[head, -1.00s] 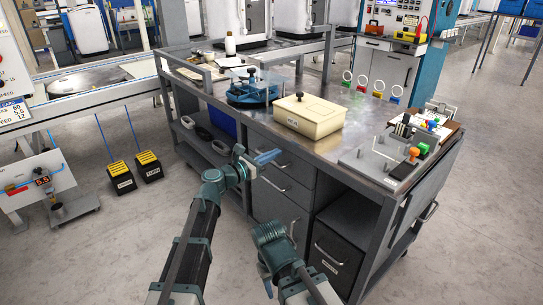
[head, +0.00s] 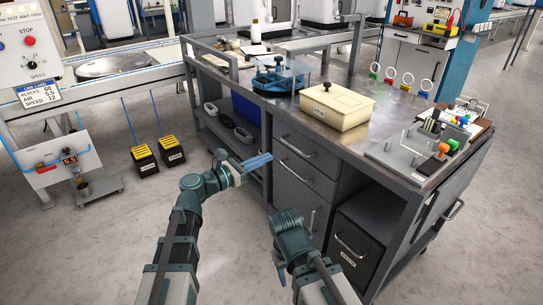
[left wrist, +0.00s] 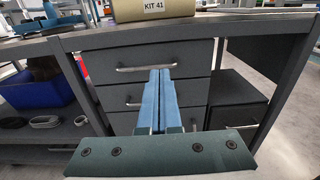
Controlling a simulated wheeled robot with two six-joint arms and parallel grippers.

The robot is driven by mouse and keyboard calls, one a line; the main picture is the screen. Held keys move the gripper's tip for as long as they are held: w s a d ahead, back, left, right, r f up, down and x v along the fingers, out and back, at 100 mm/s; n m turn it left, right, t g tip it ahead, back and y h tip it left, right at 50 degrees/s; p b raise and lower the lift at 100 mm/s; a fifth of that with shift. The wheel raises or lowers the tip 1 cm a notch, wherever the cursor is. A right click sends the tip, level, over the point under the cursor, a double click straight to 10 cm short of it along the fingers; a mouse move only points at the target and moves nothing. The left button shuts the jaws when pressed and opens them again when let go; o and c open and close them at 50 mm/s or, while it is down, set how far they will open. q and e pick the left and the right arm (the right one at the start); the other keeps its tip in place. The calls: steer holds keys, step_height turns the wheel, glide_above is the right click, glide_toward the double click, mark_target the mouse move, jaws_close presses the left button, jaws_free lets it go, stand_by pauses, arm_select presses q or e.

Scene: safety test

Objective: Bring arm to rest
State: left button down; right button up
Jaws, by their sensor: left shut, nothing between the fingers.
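My left gripper (head: 262,160) is in front of the drawers of the workbench, apart from them as far as I can tell. Its two blue fingers lie together with nothing between them. In the left wrist view the shut fingers (left wrist: 160,78) point at the grey drawer fronts. My left arm reaches up from the bottom of the head view. My right gripper (head: 281,273) hangs low near the bottom middle, pointing down, beside the bench. Its fingertips are too small and hidden to judge.
The grey workbench (head: 310,140) carries a cream lidded box (head: 337,106), a blue round fixture (head: 277,82) and a small panel with coloured knobs (head: 425,155). Two black-and-yellow pedals (head: 158,154) stand on the floor at left.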

arm_select(q)
steer(key=s+f+m+g+y, duration=0.55)
steer(key=s+f+m, duration=0.35)
steer(key=f+m, duration=0.4)
steer(key=s+a+f+m+g+y, duration=0.2)
steer(key=s+a+f+m+y, duration=0.25)
steer(key=a+m, duration=0.2)
steer(key=s+a+f+m+g+y, duration=0.2)
steer(key=s+a+f+m+y, duration=0.25)
steer(key=a, duration=0.35)
steer(key=s+d+r+m+g+y+p, duration=0.1)
steer(key=s+d+r+m+p, duration=0.2)
steer(key=d, duration=0.2)
steer(key=s+d+r+m+y+p, duration=0.1)
steer(key=s+d+r+m+p, duration=0.15)
steer(key=s+d, duration=0.2)
step_height(320, 180, up, 38)
steer(key=p, duration=3.7)
steer(key=shift+w+d+h+p, duration=0.35)
steer(key=shift+w+p, duration=0.05)
steer(key=shift+n, duration=0.25)
